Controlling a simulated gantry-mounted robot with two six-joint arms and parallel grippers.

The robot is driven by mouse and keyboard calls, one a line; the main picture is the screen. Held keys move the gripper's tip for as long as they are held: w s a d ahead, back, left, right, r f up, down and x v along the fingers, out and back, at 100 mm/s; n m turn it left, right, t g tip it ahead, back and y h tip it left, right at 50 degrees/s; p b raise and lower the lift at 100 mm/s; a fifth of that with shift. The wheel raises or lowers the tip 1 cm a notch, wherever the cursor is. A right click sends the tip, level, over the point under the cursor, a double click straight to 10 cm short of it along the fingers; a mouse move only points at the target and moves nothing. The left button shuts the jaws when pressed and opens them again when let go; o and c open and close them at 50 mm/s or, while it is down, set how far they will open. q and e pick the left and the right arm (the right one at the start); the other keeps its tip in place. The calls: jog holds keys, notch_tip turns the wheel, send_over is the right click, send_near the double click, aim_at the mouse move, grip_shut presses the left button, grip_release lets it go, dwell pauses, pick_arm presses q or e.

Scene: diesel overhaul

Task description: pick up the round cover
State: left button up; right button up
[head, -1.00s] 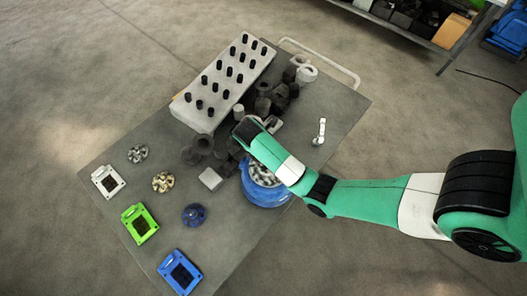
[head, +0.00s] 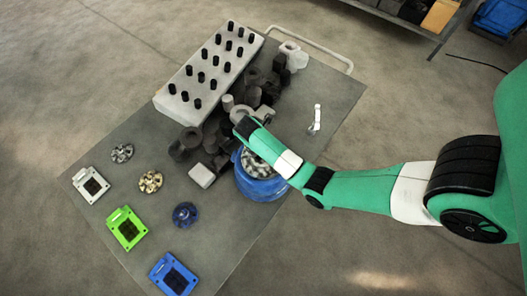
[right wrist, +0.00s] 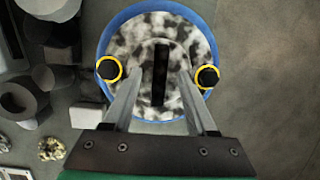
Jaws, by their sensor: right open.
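The round cover (right wrist: 140,40) looks like a mottled black-and-white disc with a dark bar across its middle. It sits inside the blue rim of a round blue container (right wrist: 108,31). In the head view the blue container (head: 262,190) stands on the table, and part of the mottled top (head: 258,168) shows beside my right arm. My right gripper (right wrist: 158,72) is open over the disc. My left gripper is not in view.
Dark cylindrical parts (head: 184,145) and a small pale block (head: 202,175) crowd the left of the container. A pale block with black pegs (head: 178,104) lies behind. White, green (head: 126,229) and blue (head: 174,275) trays are at the front left.

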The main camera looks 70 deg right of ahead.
jog(key=shift+f, duration=0.3)
grip_shut()
jog(key=shift+r, duration=0.1)
dwell(1.1)
